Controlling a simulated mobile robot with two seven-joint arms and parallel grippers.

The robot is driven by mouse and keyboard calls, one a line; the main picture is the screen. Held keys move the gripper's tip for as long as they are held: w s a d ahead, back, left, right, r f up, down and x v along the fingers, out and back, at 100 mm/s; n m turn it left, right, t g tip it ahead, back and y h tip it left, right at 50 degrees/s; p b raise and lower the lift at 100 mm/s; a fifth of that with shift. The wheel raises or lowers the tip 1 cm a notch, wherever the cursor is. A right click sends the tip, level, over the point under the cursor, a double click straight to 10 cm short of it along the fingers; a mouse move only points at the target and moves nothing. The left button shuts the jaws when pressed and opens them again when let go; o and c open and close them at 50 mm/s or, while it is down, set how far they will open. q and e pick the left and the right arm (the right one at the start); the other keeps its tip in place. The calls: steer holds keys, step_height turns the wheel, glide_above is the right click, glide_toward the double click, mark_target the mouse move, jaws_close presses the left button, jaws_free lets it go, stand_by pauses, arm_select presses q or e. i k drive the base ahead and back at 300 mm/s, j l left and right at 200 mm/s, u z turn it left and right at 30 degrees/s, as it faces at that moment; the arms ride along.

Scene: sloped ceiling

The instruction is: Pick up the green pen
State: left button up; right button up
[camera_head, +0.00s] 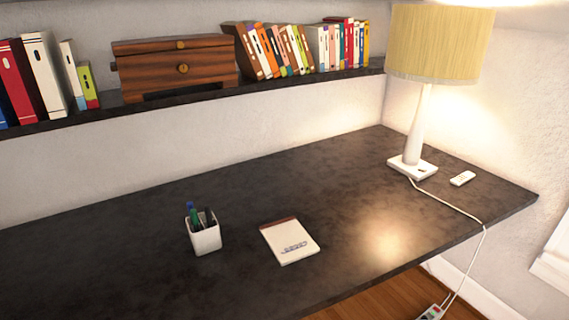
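A white, square pen cup (206,240) stands upright on the dark desk, left of the middle. Several pens stick out of its top. A green pen (195,216) stands in the cup, with a blue pen end (190,206) close by on its left. A dark pen (209,217) leans at the right side of the cup. The lower parts of the pens are hidden inside the cup. Neither of my grippers shows in the head view.
A notepad (289,241) lies right of the cup on the dark desk (130,235). A lamp (413,165) and small white remote (462,178) are at the far right; the lamp's cord (460,207) runs over the desk edge. A shelf (150,105) with books and a wooden box (175,68) hangs behind.

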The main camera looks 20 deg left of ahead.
mark_target(193, 212)
steer(key=k+u, duration=0.15)
steer(key=u, duration=0.95)
